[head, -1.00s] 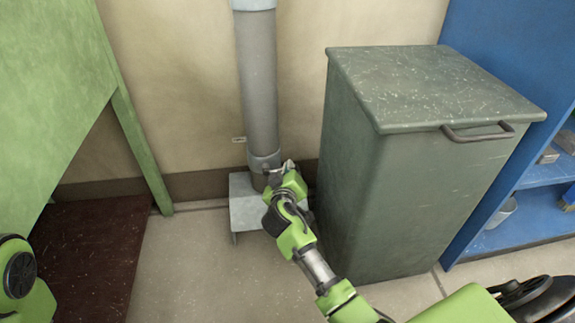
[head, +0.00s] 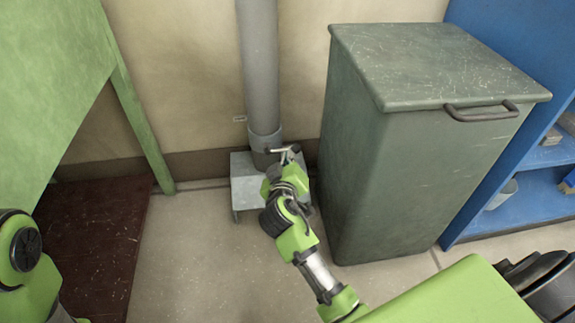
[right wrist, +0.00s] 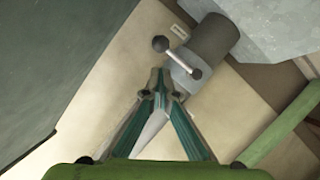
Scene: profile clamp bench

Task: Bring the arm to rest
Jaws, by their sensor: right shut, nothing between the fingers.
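My right gripper (right wrist: 160,80) is shut with nothing between its fingers. In the right wrist view its fingertips point at a clamp's metal T-bar handle (right wrist: 180,59), with no clear sign of contact. The handle also shows in the head view (head: 283,150), just beyond the wrist, at the foot of a grey vertical pipe (head: 260,80). In the head view my right arm reaches in from the lower right and mostly hides the fingers. My left arm shows only in part at the lower left; its gripper is out of view.
The pipe stands on a light grey metal base (head: 243,183). A tall grey-green bin (head: 400,190) is close to the right of my right arm. A blue shelf (head: 530,215) stands farther right. A green panel with a leg (head: 143,130) is at the left, above a dark red mat (head: 90,240).

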